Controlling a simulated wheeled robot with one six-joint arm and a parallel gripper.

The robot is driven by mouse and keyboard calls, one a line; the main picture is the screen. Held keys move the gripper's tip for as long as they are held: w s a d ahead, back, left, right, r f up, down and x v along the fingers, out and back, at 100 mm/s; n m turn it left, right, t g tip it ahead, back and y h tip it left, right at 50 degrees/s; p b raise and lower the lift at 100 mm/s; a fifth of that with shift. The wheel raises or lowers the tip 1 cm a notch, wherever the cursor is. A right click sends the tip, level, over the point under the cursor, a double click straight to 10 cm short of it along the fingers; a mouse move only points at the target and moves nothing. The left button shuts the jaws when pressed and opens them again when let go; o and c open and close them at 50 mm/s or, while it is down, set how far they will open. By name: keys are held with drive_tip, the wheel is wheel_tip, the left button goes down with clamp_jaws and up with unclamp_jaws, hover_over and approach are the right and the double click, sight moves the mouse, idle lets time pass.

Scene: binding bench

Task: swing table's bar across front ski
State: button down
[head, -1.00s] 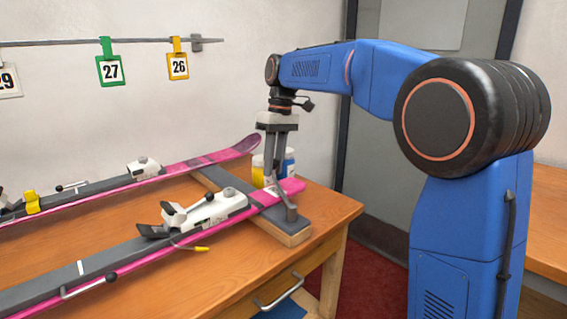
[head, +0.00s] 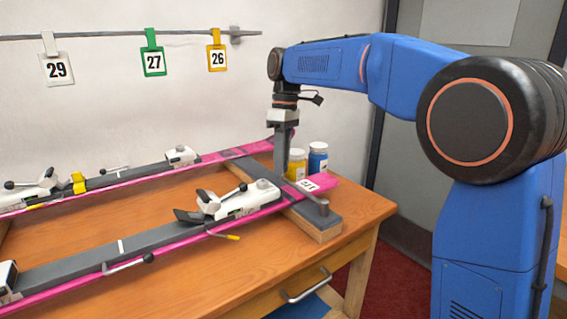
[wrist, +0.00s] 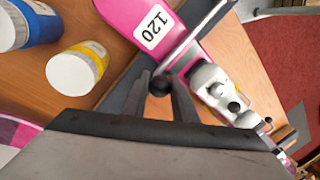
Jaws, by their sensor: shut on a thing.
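The front ski (head: 178,238) is pink and grey and lies along the near side of the table (head: 215,270). Its white label reads 120 in the wrist view (wrist: 152,28). The table's bar (head: 304,191) is a thin grey rod on a post at the near right corner. It lies over the ski between label and binding; it also shows in the wrist view (wrist: 207,30). My gripper (wrist: 162,86) is shut on the bar's dark ball knob (wrist: 159,86), just beyond the ski's far edge. In the head view the fingertips are partly hidden behind the binding.
A white binding (head: 248,200) stands on the front ski beside the bar. A second pink ski (head: 130,180) lies behind. A yellow jar (head: 296,163) and a blue jar (head: 318,158) stand close to my gripper. Number tags hang from the wall rail (head: 110,36).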

drive_tip(key=shift+s+a, duration=0.1)
drive_tip(key=c, duration=1.4)
unclamp_jaws()
drive_tip(key=shift+c, duration=0.2)
wheel_tip(320, 180, up, 12)
drive_tip(key=w, duration=0.2)
drive_tip(key=shift+d+f, duration=0.15)
drive_tip(key=shift+d, duration=0.3)
